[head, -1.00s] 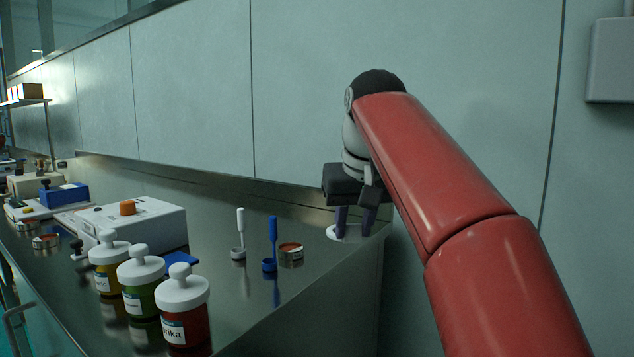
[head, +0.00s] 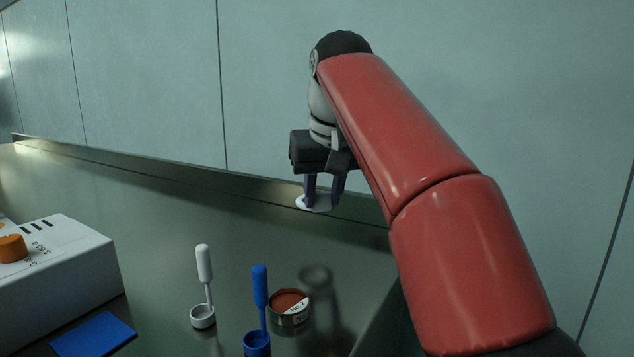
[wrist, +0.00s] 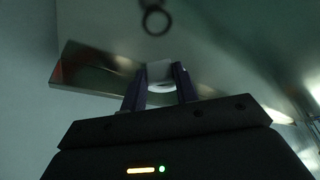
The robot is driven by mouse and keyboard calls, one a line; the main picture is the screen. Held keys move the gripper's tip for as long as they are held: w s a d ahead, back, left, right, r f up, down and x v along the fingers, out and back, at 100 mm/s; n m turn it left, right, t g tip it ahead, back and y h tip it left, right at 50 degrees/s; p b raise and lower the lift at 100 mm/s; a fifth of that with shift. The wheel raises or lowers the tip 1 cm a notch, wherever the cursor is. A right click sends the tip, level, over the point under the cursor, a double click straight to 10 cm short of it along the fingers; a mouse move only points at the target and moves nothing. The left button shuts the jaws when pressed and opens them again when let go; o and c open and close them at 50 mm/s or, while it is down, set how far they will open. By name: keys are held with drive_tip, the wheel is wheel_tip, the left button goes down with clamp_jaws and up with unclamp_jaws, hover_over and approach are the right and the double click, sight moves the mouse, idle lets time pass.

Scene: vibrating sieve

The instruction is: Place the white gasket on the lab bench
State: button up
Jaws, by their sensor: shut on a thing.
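The white gasket (head: 302,203) is a flat white ring, partly hidden by the fingers. My gripper (head: 324,197) is shut on it and points down near the back of the lab bench (head: 150,215), in front of the wall. In the wrist view the white gasket (wrist: 161,87) shows between the two dark purple fingers of my gripper (wrist: 161,90). In the head view it looks above the bench top, with a shadow on the steel surface nearer the camera. The exact gap to the bench is hard to tell.
A round tin with reddish contents (head: 289,306), a blue-handled tool (head: 260,290) and a white-handled scoop (head: 204,280) stand at the front. A white machine with an orange knob (head: 60,270) and a blue pad (head: 93,335) are at left. The bench's back middle is clear.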

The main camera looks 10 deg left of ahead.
drive_tip(key=f, duration=0.2)
drive_tip(key=f+b, duration=0.1)
drive_tip(key=f, duration=0.2)
drive_tip(key=shift+s+d+f+b, duration=0.1)
drive_tip(key=shift+s+f+b, duration=0.1)
drive_tip(key=shift+f+b, duration=0.45)
drive_tip(key=shift+f+b, duration=0.45)
drive_tip(key=shift+f, duration=0.15)
drive_tip(key=o, duration=1.1)
drive_tip(key=shift+r, duration=0.15)
